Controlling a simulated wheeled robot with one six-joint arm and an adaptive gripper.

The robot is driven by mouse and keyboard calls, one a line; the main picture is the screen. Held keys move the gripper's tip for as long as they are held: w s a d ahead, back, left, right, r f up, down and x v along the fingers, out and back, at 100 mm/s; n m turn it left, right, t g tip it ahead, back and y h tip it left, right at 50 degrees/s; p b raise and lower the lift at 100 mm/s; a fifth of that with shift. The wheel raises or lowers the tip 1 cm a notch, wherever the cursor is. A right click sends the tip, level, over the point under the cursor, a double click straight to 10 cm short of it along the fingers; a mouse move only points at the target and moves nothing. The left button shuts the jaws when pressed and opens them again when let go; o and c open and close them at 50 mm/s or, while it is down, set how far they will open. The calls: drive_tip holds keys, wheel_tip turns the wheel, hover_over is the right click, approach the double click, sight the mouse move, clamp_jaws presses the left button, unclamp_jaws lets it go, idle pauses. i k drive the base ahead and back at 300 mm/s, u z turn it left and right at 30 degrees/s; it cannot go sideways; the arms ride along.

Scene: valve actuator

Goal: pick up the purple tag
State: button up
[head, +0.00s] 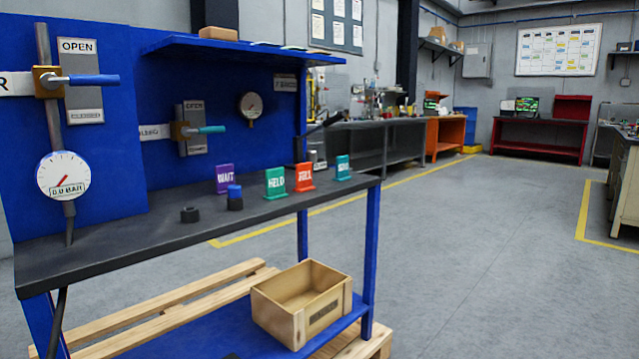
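The purple tag (225,179) stands upright on the dark bench top (130,236), at the left end of a row of tags, and reads "WAIT". A black cylinder with a blue top (235,197) stands close in front of it, to the right. A green "HELD" tag (275,182), an orange-red tag (304,177) and a teal tag (343,168) stand further right. My gripper is not in view.
A short black ring-like part (190,214) lies left of the purple tag. A wooden crate (302,303) sits on the lower shelf. The floor (470,240) to the right is clear.

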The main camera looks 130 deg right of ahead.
sight(224, 174)
drive_tip(key=z, duration=4.65)
drive_tip(key=k, duration=1.2)
drive_tip(key=z, duration=1.15)
drive_tip(key=i, duration=1)
drive_tip(key=u, duration=0.55)
drive_tip(key=i, duration=0.8)
drive_tip(key=u, duration=0.85)
